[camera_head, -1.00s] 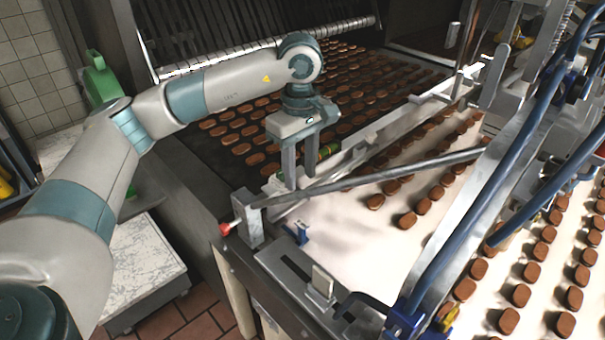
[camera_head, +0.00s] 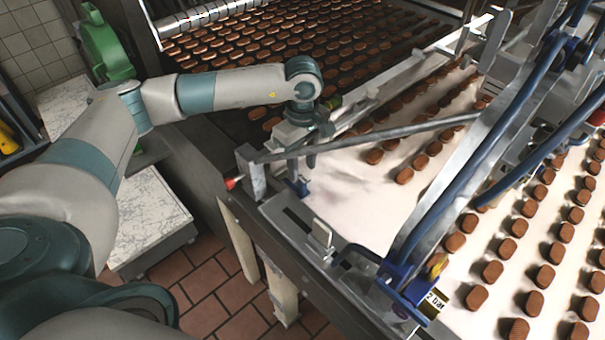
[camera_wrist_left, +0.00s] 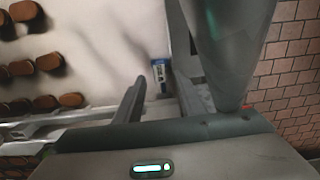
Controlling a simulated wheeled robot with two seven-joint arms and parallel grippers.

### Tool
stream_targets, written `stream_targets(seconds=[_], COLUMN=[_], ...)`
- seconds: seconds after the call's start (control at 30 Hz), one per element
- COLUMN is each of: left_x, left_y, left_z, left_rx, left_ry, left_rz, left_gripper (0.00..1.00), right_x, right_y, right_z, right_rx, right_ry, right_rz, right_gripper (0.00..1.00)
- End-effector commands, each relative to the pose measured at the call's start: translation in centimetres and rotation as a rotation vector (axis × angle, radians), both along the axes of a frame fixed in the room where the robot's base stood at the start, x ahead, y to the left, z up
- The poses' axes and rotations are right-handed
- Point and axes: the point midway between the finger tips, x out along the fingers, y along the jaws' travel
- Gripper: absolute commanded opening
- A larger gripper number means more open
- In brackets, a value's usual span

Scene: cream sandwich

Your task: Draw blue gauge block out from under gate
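The blue gauge block (camera_head: 299,187) stands near the belt's left edge, just below the slanted metal gate bar (camera_head: 370,137). In the left wrist view the block (camera_wrist_left: 159,72) is small and blue with a pale face. My left gripper (camera_head: 302,163) is behind the bar, close to the block, and the bar hides part of its fingers. In the wrist view its fingers (camera_wrist_left: 158,92) are apart, with the block seen in the gap toward the tips and clear space on both sides. Contact cannot be told. My right gripper is not in view.
The bar's end post (camera_head: 251,173) with a red knob (camera_head: 232,183) stands left of the block. An upright metal plate (camera_head: 321,233) stands in front. Blue tubes (camera_head: 480,170) cross the right side. Brown biscuits (camera_head: 404,175) lie on the white belt (camera_head: 350,205).

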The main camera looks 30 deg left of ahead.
Motion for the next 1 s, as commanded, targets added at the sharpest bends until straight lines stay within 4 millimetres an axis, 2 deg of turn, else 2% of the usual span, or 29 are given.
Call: stream_targets(seconds=[0.03,0.2,0.4,0.83,0.9,1.0], left_x=[-0.1,-0.1,0.0,0.0,0.0,0.0], left_y=[0.0,0.0,0.0,0.0,0.0,0.0], left_z=[-0.6,-3.2,-5.1,-5.8,-5.8,-5.8], left_rx=[0.000,0.000,0.000,0.000,0.000,0.000], left_ry=[0.004,0.004,0.002,-0.001,0.000,0.000], left_rz=[0.001,0.001,0.001,0.000,0.000,0.000], left_gripper=[0.36,0.36,0.36,0.36,0.19,0.00], right_x=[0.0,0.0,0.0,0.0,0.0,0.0], right_y=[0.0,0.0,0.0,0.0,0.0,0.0], right_z=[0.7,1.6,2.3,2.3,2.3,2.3], right_rx=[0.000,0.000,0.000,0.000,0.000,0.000], right_ry=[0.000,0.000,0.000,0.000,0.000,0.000], right_rz=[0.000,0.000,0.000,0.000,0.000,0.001], right_gripper=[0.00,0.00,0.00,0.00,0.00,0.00])
